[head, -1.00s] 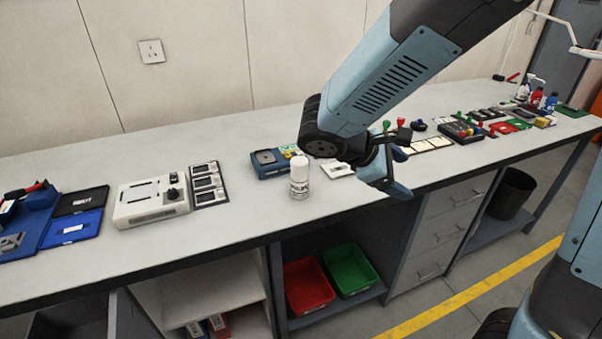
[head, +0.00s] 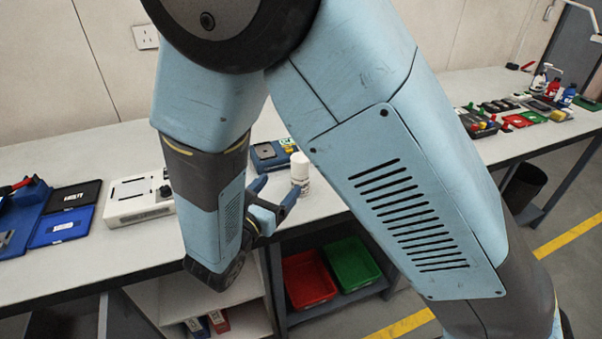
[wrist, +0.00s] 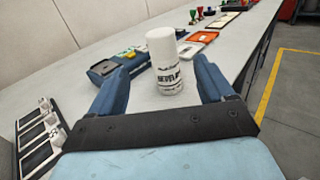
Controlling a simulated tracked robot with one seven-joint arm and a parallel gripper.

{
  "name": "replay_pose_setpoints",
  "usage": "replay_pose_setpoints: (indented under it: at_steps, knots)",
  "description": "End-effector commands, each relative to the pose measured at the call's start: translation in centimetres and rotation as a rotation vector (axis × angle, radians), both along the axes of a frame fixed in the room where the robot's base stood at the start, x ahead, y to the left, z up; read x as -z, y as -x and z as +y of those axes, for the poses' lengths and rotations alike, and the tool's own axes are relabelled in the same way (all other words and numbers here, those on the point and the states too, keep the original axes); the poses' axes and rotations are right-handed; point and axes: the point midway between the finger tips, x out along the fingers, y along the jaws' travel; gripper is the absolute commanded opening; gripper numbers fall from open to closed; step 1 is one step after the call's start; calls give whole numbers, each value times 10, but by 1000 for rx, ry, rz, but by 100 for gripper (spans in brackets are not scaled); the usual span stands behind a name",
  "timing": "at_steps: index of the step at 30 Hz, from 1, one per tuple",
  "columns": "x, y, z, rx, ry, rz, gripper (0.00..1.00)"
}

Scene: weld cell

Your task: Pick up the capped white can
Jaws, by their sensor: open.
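The capped white can (head: 300,174) stands upright on the workbench (head: 325,203), close to its front edge. It has a white cap and dark lettering on its body. In the wrist view the can (wrist: 164,62) stands ahead of my gripper, in line with the gap between the fingers. My gripper (head: 276,190) is open and empty, just left of the can in the head view. In the wrist view its two blue fingers (wrist: 158,82) point toward the can, one on each side in the picture. I cannot tell whether the fingertips reach past its near face.
A blue device (head: 266,154) sits behind the can to the left. A beige box (head: 138,198) and blue trays (head: 62,227) lie farther left. Red (head: 308,279) and green bins (head: 351,262) rest on the shelf below. Coloured stamps (wrist: 198,14) stand farther along the bench.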

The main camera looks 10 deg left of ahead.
Motion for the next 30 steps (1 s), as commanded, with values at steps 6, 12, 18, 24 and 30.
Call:
replay_pose_setpoints:
  at_steps: [6,12,18,24,30]
  knots:
    - [-1,-38,-14,12,0,-1,81]
    - [-1,-67,-24,14,0,-1,81]
    - [-1,-79,-28,13,0,1,81]
    - [-2,-91,-32,15,-1,0,81]
    - [-3,-118,-41,16,-1,0,81]
